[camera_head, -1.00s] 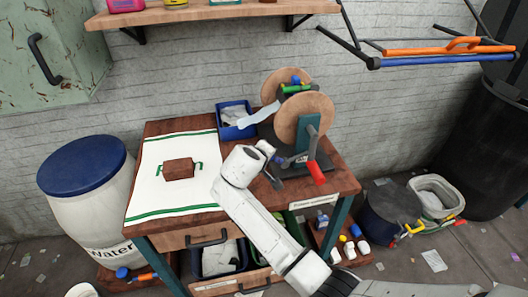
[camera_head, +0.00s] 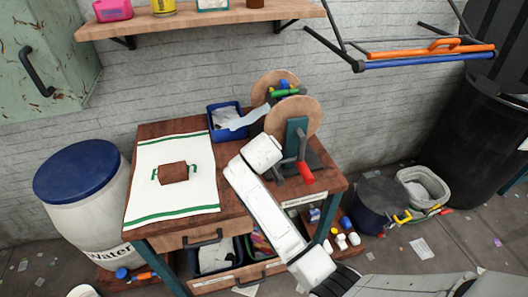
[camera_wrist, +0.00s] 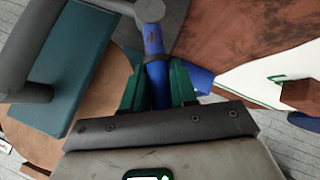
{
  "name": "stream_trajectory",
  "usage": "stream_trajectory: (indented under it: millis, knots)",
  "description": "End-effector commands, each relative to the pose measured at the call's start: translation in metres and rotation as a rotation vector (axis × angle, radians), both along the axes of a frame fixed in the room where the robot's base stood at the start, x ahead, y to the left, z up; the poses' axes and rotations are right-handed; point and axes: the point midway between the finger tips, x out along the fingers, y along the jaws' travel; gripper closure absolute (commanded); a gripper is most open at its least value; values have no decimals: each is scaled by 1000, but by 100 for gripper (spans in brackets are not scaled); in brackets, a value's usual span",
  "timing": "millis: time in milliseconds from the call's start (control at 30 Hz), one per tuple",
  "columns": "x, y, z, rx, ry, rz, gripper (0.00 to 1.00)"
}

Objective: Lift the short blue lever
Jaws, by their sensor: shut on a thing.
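The short blue lever (camera_wrist: 153,42) runs up from between my gripper's fingers in the wrist view and meets a grey round joint at its far end. My gripper (camera_wrist: 158,88) has its two green fingers on either side of the lever, shut on it. In the head view my wrist is close to the front left of the spool device, and the fingers and the blue lever are hidden behind it. The device has two round wooden discs (camera_head: 298,114), a teal upright (camera_head: 293,140) and a red-handled lever (camera_head: 305,174) right of my wrist.
The device stands on a brown wooden table (camera_head: 160,131). A white cloth (camera_head: 172,201) with a brown block (camera_head: 172,173) lies to the left. A blue bin (camera_head: 226,133) stands behind. A shelf (camera_head: 200,22) hangs above; a blue-lidded barrel (camera_head: 78,170) stands left.

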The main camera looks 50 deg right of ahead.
Motion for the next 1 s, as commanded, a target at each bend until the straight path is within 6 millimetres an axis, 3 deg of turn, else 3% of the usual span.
stream_trajectory:
  millis: [133,167,367,767,1000]
  knots:
    - [-1,-1,1,-1,-3,-3,100]
    - [-1,-1,1,-1,-2,-4,72]
    - [0,-1,1,-1,-1,-2,53]
    - [-5,6,7,-1,-1,-1,53]
    - [-23,30,35,0,-4,1,53]
